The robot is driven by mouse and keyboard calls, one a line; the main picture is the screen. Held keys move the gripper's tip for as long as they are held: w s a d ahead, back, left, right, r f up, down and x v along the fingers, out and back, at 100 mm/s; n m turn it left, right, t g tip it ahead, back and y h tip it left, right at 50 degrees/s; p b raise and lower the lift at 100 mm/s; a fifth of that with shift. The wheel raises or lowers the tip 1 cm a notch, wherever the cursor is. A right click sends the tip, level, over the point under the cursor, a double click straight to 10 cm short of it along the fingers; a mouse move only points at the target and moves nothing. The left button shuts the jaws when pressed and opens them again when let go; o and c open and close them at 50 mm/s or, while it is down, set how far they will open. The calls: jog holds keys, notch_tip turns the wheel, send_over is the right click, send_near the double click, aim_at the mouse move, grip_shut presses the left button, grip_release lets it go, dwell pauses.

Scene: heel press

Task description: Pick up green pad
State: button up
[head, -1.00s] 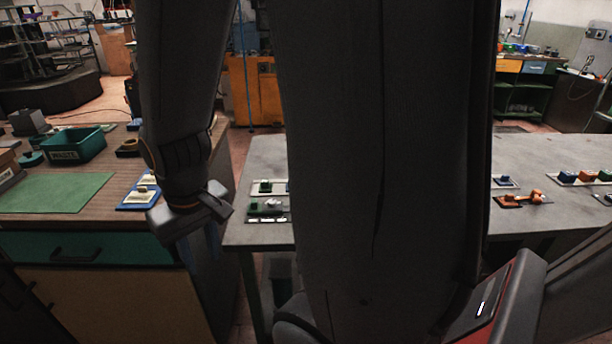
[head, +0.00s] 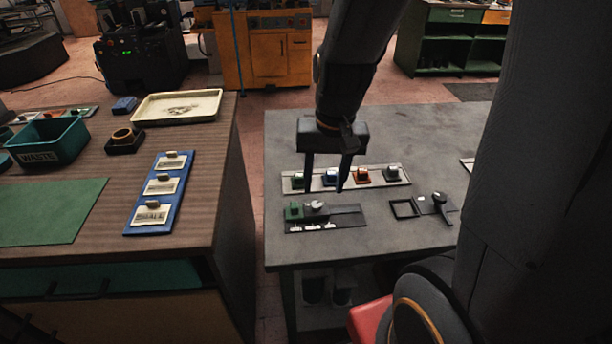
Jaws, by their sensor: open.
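A pale rack (head: 405,181) on the grey table holds a row of small blocks. At its left end is a green pad (head: 297,181); a dark green one (head: 393,174) is at its right end. Another green block (head: 293,212) sits on the left of a dark fixture (head: 350,221) in front of the rack. My gripper (head: 325,188) points down with its fingers apart and nothing between them. It appears above the rack, its left finger just right of the left green pad. Its exact height cannot be told.
A black frame and tool (head: 436,208) lie right of the fixture. The wooden bench (head: 205,190) at left holds a green mat (head: 50,212), a waste bin (head: 48,142) and a blue label board (head: 160,190).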

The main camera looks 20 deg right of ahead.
jog(key=w+d+f+m+y, duration=0.2)
jog(key=w+m, duration=0.6)
jog(key=w, duration=0.1)
jog(key=m+y, duration=0.2)
jog(key=m, duration=0.7)
send_near(300, 175)
jog(key=shift+p+x, duration=1.75)
jog(key=shift+x, duration=2.4)
grip_shut()
